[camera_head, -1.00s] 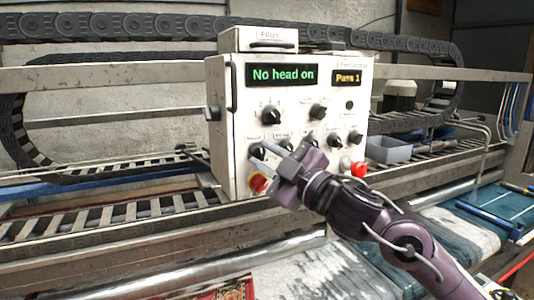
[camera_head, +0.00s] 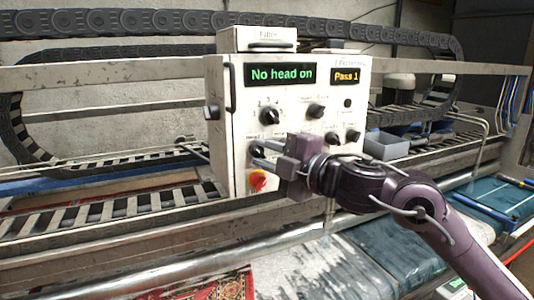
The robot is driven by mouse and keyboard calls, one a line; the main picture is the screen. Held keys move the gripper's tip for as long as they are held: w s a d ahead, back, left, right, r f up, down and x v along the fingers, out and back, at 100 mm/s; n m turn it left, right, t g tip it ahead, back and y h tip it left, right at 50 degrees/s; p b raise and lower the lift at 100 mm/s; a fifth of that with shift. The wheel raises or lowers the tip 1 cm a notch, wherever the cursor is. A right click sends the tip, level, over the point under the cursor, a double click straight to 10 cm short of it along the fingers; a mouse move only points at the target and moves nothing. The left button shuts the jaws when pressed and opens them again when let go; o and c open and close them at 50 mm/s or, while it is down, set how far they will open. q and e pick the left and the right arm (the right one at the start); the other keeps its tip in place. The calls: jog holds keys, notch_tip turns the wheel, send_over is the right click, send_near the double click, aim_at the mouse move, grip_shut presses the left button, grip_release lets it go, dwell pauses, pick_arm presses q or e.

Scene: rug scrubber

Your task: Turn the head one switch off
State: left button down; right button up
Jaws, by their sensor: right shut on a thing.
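The white control box (camera_head: 232,122) stands in the middle of the view, with several black knobs and switches on its front. Its left display (camera_head: 280,74) reads "No head on" in green and its right display (camera_head: 346,76) reads "Pass 1". My right gripper (camera_head: 255,155) is at the lower left knob, on the left of the lower row, and its fingers are shut on that knob. The knob is mostly hidden by the fingers, and its label cannot be read. My arm hides part of the lower row. My left gripper is not in view.
Other black knobs (camera_head: 270,116) sit close above. A grey bin (camera_head: 387,146) stands right of the box. Metal rails and cable chains run behind and beside it.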

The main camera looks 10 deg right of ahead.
jog(key=shift+f, duration=0.1)
jog(key=o, duration=1)
jog(key=shift+s+d+b, duration=0.25)
jog(key=shift+s+b, duration=0.15)
jog(key=b+v, duration=0.3)
jog(key=v, duration=0.3)
jog(key=shift+s+d+b, duration=0.15)
jog(key=shift+s+b, duration=0.15)
jog(key=shift+s, duration=0.05)
